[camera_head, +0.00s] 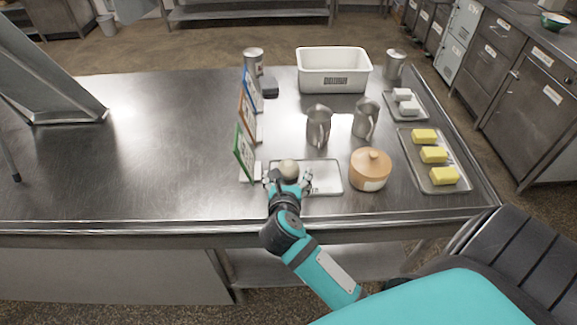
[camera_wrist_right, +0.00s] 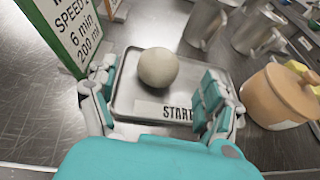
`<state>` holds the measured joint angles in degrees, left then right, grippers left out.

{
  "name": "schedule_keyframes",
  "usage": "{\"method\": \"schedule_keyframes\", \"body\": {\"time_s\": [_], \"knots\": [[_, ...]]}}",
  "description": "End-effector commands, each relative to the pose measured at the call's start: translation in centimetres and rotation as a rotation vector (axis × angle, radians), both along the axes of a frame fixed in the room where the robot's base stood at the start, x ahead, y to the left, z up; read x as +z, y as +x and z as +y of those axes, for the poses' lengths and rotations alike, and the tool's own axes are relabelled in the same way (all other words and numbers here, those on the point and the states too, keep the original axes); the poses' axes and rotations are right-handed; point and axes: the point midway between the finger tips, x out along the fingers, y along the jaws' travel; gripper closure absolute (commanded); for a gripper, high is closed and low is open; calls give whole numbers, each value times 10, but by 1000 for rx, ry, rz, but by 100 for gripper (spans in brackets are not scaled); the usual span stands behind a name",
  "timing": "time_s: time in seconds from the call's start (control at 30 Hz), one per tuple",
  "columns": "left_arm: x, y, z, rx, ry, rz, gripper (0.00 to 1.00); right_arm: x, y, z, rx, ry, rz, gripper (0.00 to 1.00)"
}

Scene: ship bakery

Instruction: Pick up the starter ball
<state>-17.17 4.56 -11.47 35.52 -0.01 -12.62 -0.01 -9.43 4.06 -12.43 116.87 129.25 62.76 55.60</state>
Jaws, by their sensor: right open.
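The starter ball (camera_head: 288,169) is a pale, round dough ball on a small metal tray (camera_head: 328,178) near the table's front edge. In the right wrist view the ball (camera_wrist_right: 157,67) sits on the left part of the tray (camera_wrist_right: 124,90), behind a label that starts with "START". My right gripper (camera_head: 288,181) is open at the front of the tray. In the wrist view its fingers (camera_wrist_right: 158,105) are spread wide, one to each side and nearer than the ball, with nothing between them. My left gripper is not in view.
Upright sign cards (camera_head: 243,152) stand just left of the tray. A lidded tan pot (camera_head: 370,170) stands close on its right. Metal jugs (camera_head: 318,126), a white bin (camera_head: 333,72) and a butter tray (camera_head: 436,186) are farther off. The table's left is mostly clear.

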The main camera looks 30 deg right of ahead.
Motion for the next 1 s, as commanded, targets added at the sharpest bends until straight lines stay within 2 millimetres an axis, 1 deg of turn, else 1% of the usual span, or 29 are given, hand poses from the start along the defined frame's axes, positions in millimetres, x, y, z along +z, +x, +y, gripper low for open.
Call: {"method": "schedule_keyframes", "body": {"time_s": [0.1,0.2,0.33,0.47,0.67,1.0], "knots": [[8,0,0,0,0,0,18,-2,9,-7,0,-5,1,17],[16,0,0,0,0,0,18,-8,20,-16,1,-5,1,17],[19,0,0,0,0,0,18,-17,32,-25,0,-5,1,17],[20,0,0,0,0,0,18,-22,37,-28,-1,-1,1,17],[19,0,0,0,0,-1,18,-23,37,-28,0,-1,1,17],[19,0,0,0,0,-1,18,-22,36,-28,-1,-1,1,62]]}}
